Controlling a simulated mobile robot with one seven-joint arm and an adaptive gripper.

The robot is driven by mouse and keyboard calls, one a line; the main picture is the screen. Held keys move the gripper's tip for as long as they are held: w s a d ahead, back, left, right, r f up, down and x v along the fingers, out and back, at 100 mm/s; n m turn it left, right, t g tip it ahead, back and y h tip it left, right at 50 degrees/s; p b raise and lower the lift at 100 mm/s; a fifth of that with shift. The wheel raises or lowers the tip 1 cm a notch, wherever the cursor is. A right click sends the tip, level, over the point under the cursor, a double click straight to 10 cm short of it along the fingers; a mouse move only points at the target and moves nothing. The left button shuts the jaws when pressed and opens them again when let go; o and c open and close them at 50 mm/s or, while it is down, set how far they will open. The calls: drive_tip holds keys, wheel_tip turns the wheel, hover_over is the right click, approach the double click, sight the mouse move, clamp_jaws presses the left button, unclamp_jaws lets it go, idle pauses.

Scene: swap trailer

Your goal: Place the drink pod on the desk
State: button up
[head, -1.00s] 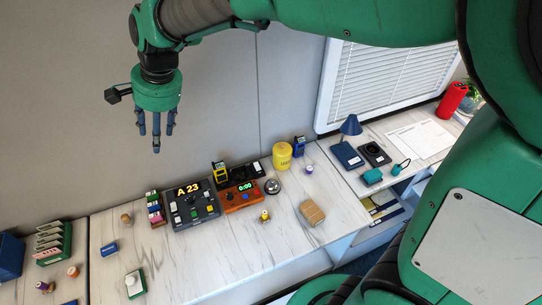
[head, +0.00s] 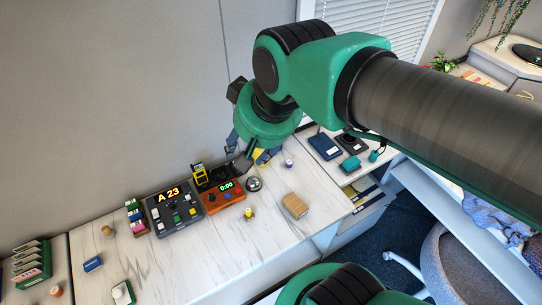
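No label marks the drink pod. A small purple-and-white cylinder (head: 288,164) on the desk (head: 190,252), right of the bell, may be it, but I cannot tell. A small orange-topped cup (head: 56,291) at the lower left edge could also be one. My gripper (head: 250,157) points down over the back of the desk, just left of the purple-and-white cylinder.
A counter box (head: 172,207), orange timer (head: 224,197), bell (head: 254,184), yellow figure (head: 249,213) and tan block (head: 295,206) stand near my gripper. The desk's front middle is clear. A chair (head: 455,265) stands at the right.

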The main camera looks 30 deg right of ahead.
drive_tip(key=shift+n+h, duration=0.4)
drive_tip(key=shift+n, duration=0.2)
drive_tip(key=s+d, duration=0.1)
drive_tip(key=s+d+f, duration=0.1)
drive_tip(key=s, duration=0.1)
drive_tip(key=s+d, duration=0.1)
drive_tip(key=shift+s+f, duration=0.25)
